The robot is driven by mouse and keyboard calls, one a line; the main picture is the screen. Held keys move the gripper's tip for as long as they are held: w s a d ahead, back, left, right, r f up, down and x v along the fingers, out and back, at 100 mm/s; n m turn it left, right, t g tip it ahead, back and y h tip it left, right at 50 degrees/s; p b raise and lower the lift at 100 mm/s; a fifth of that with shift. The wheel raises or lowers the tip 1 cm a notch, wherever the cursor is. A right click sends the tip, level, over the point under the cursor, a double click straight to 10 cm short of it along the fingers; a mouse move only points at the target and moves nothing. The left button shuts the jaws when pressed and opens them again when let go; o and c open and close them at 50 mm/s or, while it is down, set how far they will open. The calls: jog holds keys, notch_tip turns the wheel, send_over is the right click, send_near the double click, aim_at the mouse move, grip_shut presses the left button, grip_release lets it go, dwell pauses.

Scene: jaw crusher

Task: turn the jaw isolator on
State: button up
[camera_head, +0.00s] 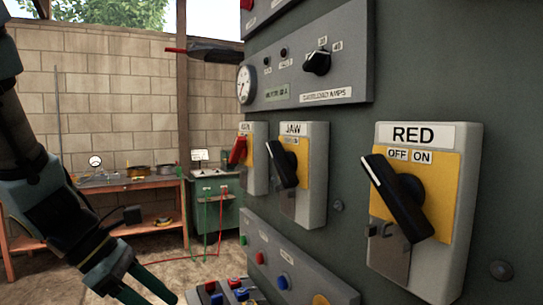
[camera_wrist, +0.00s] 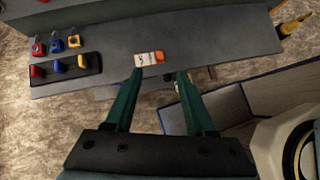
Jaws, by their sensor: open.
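The jaw isolator (camera_head: 304,180) is a pale grey box labelled JAW, with a yellow plate, on the dark green panel in the head view. Its black handle (camera_head: 282,163) leans with its upper end to the left. My gripper (camera_head: 160,298) is at the lower left, well apart from the isolator and lower than it. Its green fingers are apart and empty, also in the wrist view (camera_wrist: 160,75). The wrist view shows a dark grey shelf-like surface (camera_wrist: 210,38) beyond the fingers, not the isolator.
A RED isolator (camera_head: 422,195) stands nearer on the right; another isolator with a red handle (camera_head: 238,152) is just left of JAW. Padlocks (camera_wrist: 56,44) and an orange-white tag (camera_wrist: 149,59) lie on the shelf. A wooden bench (camera_head: 130,190) stands behind.

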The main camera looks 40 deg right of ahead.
jog(key=d+r+n+h+p, duration=0.1)
jog(key=d+r+n+h, duration=0.5)
jog(key=r, duration=0.3)
jog(key=n+h+p, duration=0.2)
jog(key=n+h, duration=0.2)
jog(key=n, duration=0.2)
send_near(275, 162)
jog(key=shift+t, duration=0.4)
jog(key=d+p, duration=0.1)
jog(key=d, duration=0.2)
jog(key=s+d+p, duration=0.1)
jog(key=d, duration=0.2)
jog(key=d+p, duration=0.1)
jog(key=d, duration=0.2)
jog(key=shift+s, duration=0.3)
grip_shut()
